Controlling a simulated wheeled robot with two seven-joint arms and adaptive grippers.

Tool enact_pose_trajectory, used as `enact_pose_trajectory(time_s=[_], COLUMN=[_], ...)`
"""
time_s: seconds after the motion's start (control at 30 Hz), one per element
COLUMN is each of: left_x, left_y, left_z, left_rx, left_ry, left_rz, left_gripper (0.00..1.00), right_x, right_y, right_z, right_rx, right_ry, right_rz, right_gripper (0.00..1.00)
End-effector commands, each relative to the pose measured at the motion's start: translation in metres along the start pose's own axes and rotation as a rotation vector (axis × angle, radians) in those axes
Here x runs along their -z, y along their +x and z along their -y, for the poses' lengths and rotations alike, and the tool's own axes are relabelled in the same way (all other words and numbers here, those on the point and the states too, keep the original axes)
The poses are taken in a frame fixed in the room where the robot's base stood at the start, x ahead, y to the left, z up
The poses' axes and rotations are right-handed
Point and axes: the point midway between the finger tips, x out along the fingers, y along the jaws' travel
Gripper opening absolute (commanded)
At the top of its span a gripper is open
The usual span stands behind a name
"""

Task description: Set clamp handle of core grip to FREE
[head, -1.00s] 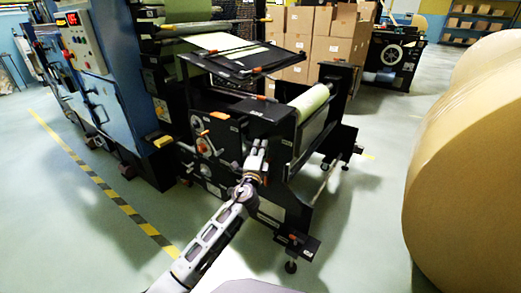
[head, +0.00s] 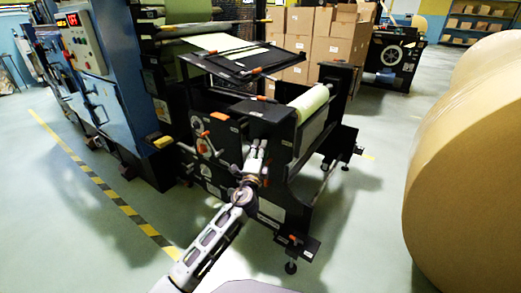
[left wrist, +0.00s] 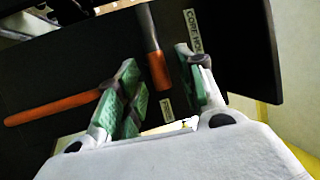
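In the left wrist view, a lever with an orange grip (left wrist: 157,70) on a grey shaft stands out from a black panel (left wrist: 235,60). A label on the panel beside it begins "CORE HO"; a smaller label by the grip's end is too blurred to read surely. A second, longer orange handle (left wrist: 50,109) lies to the left. My left gripper (left wrist: 158,78) is open, with green-padded fingers on either side of the first grip; contact cannot be told. In the head view my left gripper (head: 257,150) is at the front of the black roll stand (head: 272,128). My right gripper is not in view.
A pale green roll (head: 311,101) sits in the stand. A blue machine cabinet (head: 115,100) is at the left, with a yellow-black floor stripe (head: 105,187). Large kraft rolls (head: 465,180) fill the right. Boxes (head: 330,40) are stacked behind. Floor is clear at front left.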

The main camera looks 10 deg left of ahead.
Motion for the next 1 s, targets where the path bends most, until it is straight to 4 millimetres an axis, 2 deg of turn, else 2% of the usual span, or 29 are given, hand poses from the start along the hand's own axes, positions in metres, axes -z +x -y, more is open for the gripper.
enact_pose_trajectory(time_s=[1.0], left_x=[-0.001], left_y=[-0.089], left_z=[0.0], left_rx=[0.0], left_ry=[0.002], left_rz=[0.001], left_gripper=[0.38], right_x=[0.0], right_y=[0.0], right_z=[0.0], right_rx=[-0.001], right_ry=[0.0], right_rz=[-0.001], right_gripper=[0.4])
